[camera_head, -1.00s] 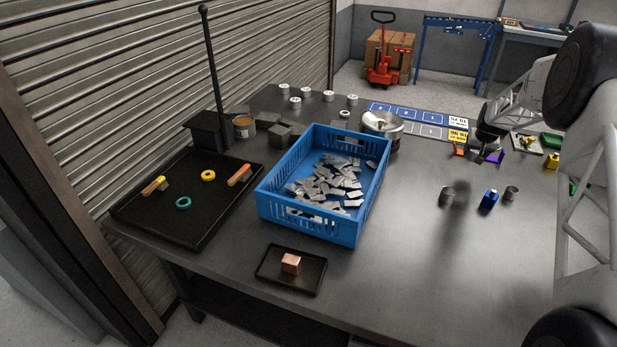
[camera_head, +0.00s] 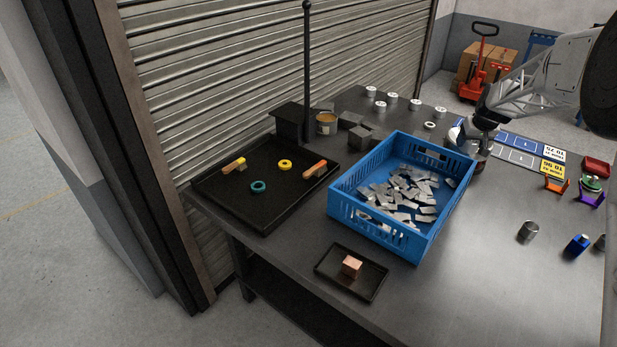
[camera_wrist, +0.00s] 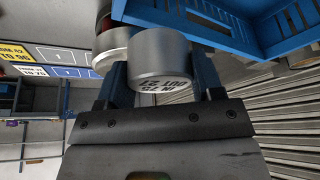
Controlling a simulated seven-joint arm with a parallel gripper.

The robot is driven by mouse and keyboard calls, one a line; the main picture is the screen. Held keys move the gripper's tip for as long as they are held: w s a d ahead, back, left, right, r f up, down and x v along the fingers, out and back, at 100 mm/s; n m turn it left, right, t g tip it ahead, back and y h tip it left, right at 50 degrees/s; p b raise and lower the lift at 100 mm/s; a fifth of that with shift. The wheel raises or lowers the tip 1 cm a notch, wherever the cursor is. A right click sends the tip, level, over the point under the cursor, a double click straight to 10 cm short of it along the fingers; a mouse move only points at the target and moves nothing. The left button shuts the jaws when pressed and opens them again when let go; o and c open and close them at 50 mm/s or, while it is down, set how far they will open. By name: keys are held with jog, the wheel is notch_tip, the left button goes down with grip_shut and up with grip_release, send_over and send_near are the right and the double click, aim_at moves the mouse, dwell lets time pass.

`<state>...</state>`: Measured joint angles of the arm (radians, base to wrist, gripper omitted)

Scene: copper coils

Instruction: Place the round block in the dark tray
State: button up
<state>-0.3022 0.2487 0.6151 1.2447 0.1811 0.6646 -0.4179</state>
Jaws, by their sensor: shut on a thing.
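My gripper (camera_head: 484,138) is above the table, behind and right of the blue crate, in the head view. In the wrist view it is shut on a grey metal round block (camera_wrist: 162,62) with dark lettering on its end face. The block is hard to make out in the head view. A large dark tray (camera_head: 262,225) lies at the left of the table, holding yellow, teal and orange pieces. A smaller dark tray (camera_head: 336,281) lies at the front edge, with a copper cube (camera_head: 351,266) on it.
The blue crate (camera_head: 387,241) of metal pieces stands between my gripper and both trays. A black post (camera_head: 308,75) rises behind the large tray. Grey blocks (camera_head: 360,138) and a tin (camera_head: 326,124) stand nearby. A metal cylinder (camera_head: 528,230) and a blue object (camera_head: 577,245) stand at right.

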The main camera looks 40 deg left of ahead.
jog(key=s+a+r+n+g+y, duration=0.1)
jog(key=s+a+r+n, duration=0.15)
jog(key=s+a, duration=1.1)
jog(key=s+a+r+n+y, duration=0.1)
jog(key=s+a+n, duration=0.2)
jog(key=s+a, duration=1.05)
jog(key=s+f, duration=0.4)
jog(key=s, duration=0.6)
jog(key=s+a+f+n, duration=0.1)
jog(key=s+f, duration=0.3)
jog(key=s, duration=0.7)
jog(key=s+f+n+g, duration=0.1)
jog(key=s+f, duration=0.3)
jog(key=s, duration=0.7)
jog(key=shift+s+a+f, duration=0.15)
jog(key=shift+a+f, duration=0.2)
jog(key=shift+f, duration=0.05)
jog(key=w+a, duration=0.3)
jog(key=a, duration=0.1)
jog(key=w+a+f, duration=0.1)
jog(key=w+a, duration=0.1)
jog(key=a, duration=0.3)
jog(key=w+a, duration=0.3)
jog(key=a, duration=0.1)
jog(key=shift+w+a+f, duration=0.25)
jog(key=shift+w+a, duration=0.05)
jog(key=shift+a, duration=0.05)
jog(key=shift+f, duration=0.1)
jog(key=shift+f, duration=1.65)
